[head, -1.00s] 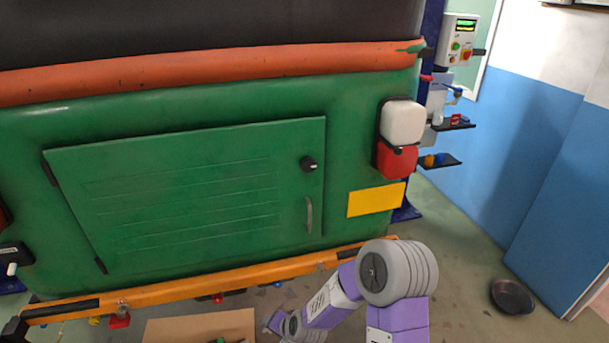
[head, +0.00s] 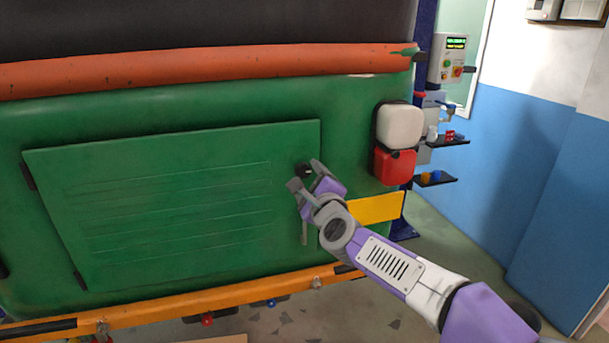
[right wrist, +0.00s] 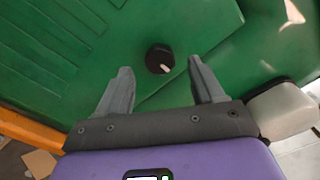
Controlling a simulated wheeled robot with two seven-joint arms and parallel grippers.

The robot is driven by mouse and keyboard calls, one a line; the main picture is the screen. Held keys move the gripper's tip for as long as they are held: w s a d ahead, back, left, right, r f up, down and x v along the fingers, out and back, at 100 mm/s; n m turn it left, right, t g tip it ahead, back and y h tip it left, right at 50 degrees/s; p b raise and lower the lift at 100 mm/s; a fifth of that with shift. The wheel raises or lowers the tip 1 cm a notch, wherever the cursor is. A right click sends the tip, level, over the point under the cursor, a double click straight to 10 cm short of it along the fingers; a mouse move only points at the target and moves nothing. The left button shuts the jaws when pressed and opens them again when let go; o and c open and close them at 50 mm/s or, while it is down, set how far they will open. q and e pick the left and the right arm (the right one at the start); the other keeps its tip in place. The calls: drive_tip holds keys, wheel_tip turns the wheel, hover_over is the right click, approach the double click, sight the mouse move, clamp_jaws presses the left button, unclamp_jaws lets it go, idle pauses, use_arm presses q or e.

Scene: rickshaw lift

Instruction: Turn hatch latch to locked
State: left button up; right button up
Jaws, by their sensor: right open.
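The hatch (head: 180,200) is a green panel on the back of the green rickshaw, lying flush in its frame. Its latch (head: 304,170) is a small black round knob near the hatch's upper right corner. In the right wrist view the latch (right wrist: 159,59) shows a pale pointer mark and sits ahead of and between the open fingers, apart from both. My right gripper (head: 305,176) is raised in front of the latch and partly covers it in the head view. The right gripper (right wrist: 160,85) is empty. My left gripper is not in view.
A grey handle (head: 304,232) is on the hatch below the latch, partly behind my gripper. A white and red lamp (head: 399,128) and a yellow plate (head: 376,208) are to the right. An orange bumper (head: 190,302) runs below.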

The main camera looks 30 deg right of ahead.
sight(304, 172)
drive_tip(key=shift+x, duration=1.9)
drive_tip(key=c, duration=1.1)
drive_tip(key=shift+o, duration=0.2)
